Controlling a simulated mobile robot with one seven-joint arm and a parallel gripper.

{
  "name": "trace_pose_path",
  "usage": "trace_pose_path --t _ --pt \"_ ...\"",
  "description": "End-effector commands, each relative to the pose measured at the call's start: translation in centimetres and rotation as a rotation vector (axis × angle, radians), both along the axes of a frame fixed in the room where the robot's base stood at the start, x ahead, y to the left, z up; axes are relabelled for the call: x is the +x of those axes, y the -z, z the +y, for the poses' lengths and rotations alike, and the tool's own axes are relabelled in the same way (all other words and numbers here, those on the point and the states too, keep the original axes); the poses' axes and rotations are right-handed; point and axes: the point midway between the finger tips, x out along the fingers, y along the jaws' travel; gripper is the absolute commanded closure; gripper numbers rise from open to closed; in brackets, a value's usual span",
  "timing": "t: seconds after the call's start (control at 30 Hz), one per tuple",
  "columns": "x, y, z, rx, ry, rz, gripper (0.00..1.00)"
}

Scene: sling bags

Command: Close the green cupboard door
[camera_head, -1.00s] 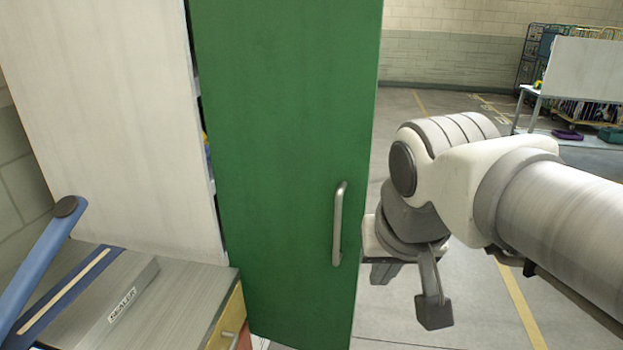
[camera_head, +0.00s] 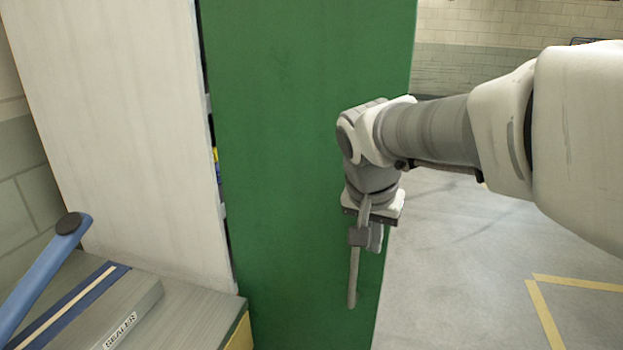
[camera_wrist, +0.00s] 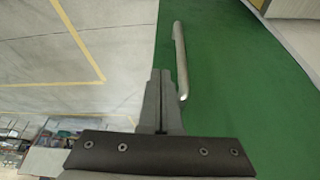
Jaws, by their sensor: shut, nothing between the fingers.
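The green cupboard door (camera_head: 290,150) stands ajar, with a narrow dark gap along its left edge beside the white cupboard side (camera_head: 120,130). Its metal bar handle (camera_head: 352,285) is partly hidden behind my gripper (camera_head: 366,240) in the head view. My gripper is shut and empty, in front of the door near its right edge. In the wrist view the shut fingers (camera_wrist: 160,82) are just left of the handle (camera_wrist: 181,60), over the edge of the green door (camera_wrist: 225,85). I cannot tell whether they touch the door.
A grey-topped cabinet (camera_head: 200,305) with a sealer (camera_head: 120,315) and its blue lever (camera_head: 45,275) stands at the lower left. Open grey floor (camera_head: 460,270) with yellow lines lies to the right.

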Motion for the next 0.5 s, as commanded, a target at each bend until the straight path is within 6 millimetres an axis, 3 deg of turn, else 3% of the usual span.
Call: trace_pose_path --t 0.1,0.3,0.5 --pt "1.0 2.0 -0.5 0.0 0.002 0.002 1.0" --pt "3.3 1.7 -1.7 0.0 0.001 0.001 1.0" --pt "4.2 1.7 -2.2 0.001 0.001 -0.001 1.0"
